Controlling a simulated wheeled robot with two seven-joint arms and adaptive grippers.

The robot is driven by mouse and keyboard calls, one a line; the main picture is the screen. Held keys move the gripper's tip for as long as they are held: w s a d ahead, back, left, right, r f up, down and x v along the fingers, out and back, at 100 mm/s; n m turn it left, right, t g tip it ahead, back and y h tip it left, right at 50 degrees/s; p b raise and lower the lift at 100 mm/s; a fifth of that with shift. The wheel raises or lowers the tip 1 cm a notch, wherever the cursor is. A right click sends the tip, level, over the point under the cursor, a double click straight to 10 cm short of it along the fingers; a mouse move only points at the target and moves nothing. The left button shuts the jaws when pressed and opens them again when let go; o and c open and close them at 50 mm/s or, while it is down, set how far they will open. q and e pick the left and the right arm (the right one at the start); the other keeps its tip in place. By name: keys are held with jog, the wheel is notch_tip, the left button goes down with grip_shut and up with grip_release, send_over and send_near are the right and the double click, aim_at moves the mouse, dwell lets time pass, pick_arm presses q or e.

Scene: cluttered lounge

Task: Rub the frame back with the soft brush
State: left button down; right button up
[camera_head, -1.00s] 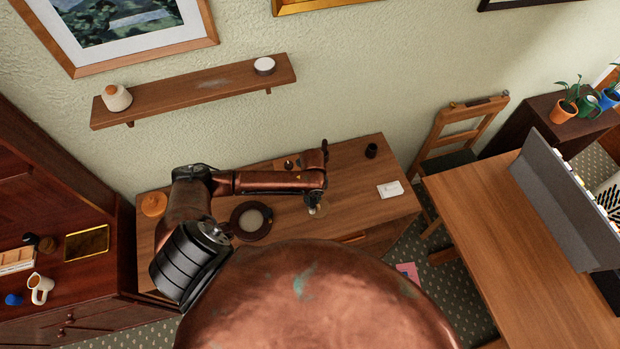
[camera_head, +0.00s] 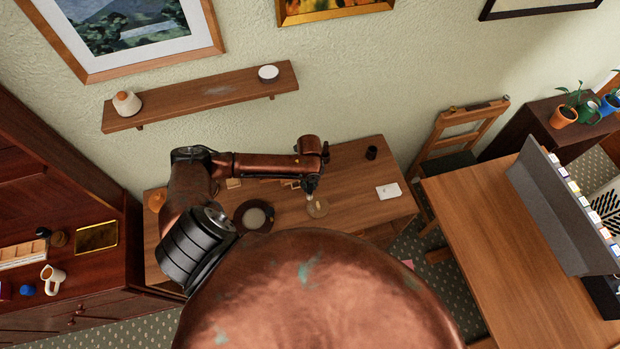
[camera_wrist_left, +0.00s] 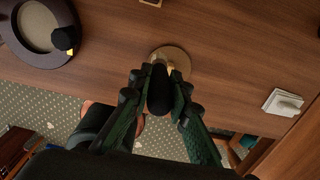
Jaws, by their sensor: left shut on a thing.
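The round frame (camera_head: 241,222) lies flat on the wooden sideboard, a dark brown ring around a beige centre. In the left wrist view the frame (camera_wrist_left: 18,42) is at the upper left, partly cut off. My left gripper (camera_head: 309,190) is to the right of the frame, above a round brass-coloured disc (camera_head: 319,209). It is shut on a black-handled thing (camera_wrist_left: 159,92), which appears to be the soft brush. Its pale lower end shows small under the gripper, over or near the disc; contact cannot be told. My right gripper is not in view.
A small black thing with a yellow part (camera_wrist_left: 65,39) overlaps the frame's rim. A white block (camera_head: 388,191) and a black cup (camera_head: 371,152) stand on the sideboard's right. An orange pot (camera_head: 156,200) is at its left. A shelf (camera_head: 200,97) hangs above.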

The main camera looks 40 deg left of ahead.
pick_arm(q)
jog(key=shift+a+r+p, duration=0.1)
jog(key=shift+r+p, duration=0.25)
jog(key=shift+r, duration=1.2)
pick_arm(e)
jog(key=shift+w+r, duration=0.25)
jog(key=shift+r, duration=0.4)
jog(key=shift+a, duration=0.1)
